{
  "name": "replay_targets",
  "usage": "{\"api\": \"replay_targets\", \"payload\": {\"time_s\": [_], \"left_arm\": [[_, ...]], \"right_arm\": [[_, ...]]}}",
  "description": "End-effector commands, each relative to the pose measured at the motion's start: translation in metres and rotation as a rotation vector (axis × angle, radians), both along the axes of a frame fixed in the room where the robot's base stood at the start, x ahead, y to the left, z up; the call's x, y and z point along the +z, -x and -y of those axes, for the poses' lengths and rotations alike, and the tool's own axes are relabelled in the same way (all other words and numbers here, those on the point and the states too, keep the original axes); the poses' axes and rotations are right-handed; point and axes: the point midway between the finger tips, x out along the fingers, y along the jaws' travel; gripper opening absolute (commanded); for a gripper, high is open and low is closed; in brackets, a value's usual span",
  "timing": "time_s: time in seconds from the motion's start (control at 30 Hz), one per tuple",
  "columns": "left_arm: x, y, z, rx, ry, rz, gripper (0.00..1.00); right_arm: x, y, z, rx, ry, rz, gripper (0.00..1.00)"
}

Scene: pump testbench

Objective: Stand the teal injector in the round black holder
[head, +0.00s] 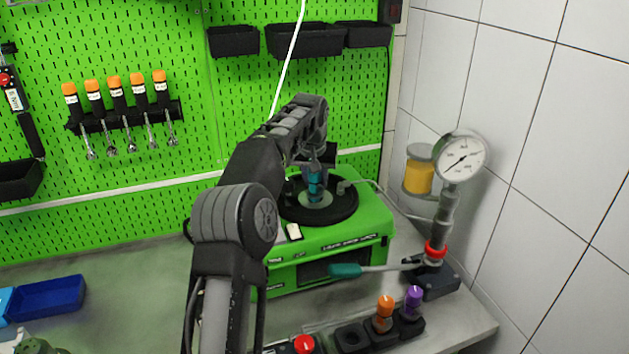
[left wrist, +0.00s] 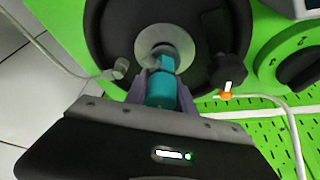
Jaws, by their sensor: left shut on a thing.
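The teal injector (head: 316,184) is upright over the pale metal disc (head: 315,199) at the middle of the round black plate on top of the green machine. My left gripper (head: 317,170) is shut on the injector from above. In the left wrist view, the two fingers hold the teal body (left wrist: 161,88), and its far end meets the metal disc (left wrist: 165,45); I cannot tell whether it is seated. A black holder with an empty round opening (head: 352,337) stands at the front of the bench. My right gripper is not in view.
An orange-topped injector (head: 384,312) and a purple-topped one (head: 412,303) stand beside the empty holder. A blue tray (head: 48,299) lies at left; bench between is clear.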

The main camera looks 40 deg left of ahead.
Motion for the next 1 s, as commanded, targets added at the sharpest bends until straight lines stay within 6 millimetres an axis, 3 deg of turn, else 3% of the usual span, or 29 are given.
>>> {"api": "replay_targets", "payload": {"time_s": [0.37, 0.4, 0.67, 1.0], "left_arm": [[-0.0067, -0.0001, 0.0006, -0.001, 0.0, 0.001, 0.0], [-0.0072, 0.0001, 0.0007, -0.001, 0.001, -0.001, 0.32], [-0.0068, 0.0001, 0.0006, -0.001, 0.001, -0.001, 0.52], [-0.0015, 0.0, 0.0003, -0.001, 0.0, 0.0, 0.52]], "right_arm": [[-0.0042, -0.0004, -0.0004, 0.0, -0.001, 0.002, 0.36], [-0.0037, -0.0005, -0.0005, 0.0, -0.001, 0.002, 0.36], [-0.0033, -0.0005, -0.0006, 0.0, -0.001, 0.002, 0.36], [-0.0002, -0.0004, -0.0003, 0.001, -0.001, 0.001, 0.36]]}}
